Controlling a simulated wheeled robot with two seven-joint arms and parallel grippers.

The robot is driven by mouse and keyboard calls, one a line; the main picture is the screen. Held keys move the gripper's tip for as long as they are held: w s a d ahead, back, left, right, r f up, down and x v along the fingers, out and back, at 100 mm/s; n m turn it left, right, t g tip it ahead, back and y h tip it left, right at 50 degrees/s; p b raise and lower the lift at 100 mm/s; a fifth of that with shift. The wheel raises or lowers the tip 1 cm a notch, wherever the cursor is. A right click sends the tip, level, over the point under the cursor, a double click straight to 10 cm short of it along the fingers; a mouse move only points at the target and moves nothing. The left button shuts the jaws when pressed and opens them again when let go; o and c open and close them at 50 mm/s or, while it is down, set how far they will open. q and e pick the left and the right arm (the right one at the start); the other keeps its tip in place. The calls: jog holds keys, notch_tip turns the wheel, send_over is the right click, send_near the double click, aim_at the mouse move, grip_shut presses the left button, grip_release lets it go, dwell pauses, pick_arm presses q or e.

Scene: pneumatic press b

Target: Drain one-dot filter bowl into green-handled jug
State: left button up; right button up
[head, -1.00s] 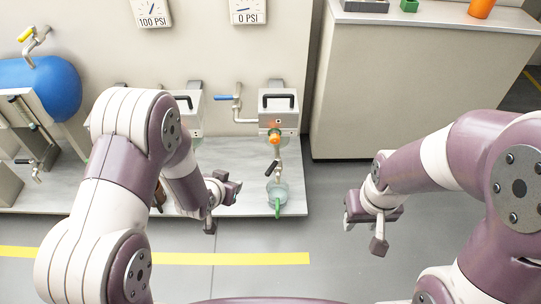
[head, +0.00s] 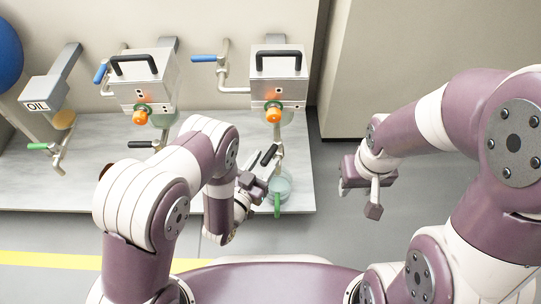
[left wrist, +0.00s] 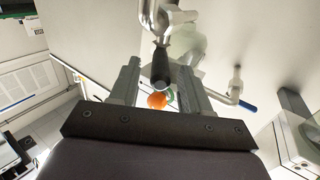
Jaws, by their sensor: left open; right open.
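The right-hand filter unit (head: 278,82) is a grey box with a black top handle, an orange knob (head: 273,115) and a clear bowl below. The dot marks on the units are too small to read surely. Under it, a drain valve with a black lever (head: 269,155) hangs over the clear jug (head: 284,188), whose green handle (head: 277,204) faces me. My left gripper (head: 257,182) is open, just left of the jug and below the lever. In the left wrist view the black lever (left wrist: 160,66) shows between the open fingers (left wrist: 158,85); contact cannot be told. My right gripper (head: 358,190) is open and empty over the floor.
A second filter unit (head: 150,80) with a black lever below stands to the left. Further left are an OIL unit (head: 45,95) with a green lever and a blue tank (head: 8,45). A grey cabinet (head: 430,50) stands at the right; the floor before it is clear.

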aim_at(280, 139)
pick_arm(q)
jog(key=b+x, duration=0.1)
jog(key=x, duration=0.1)
jog(key=shift+w+d+f, duration=0.15)
jog(key=shift+w+d, duration=0.05)
jog(key=shift+w, duration=0.1)
jog(key=shift+w+d, duration=0.25)
jog(key=shift+w, duration=0.25)
pick_arm(e)
jog(key=shift+f, duration=0.95)
pick_arm(q)
grip_shut()
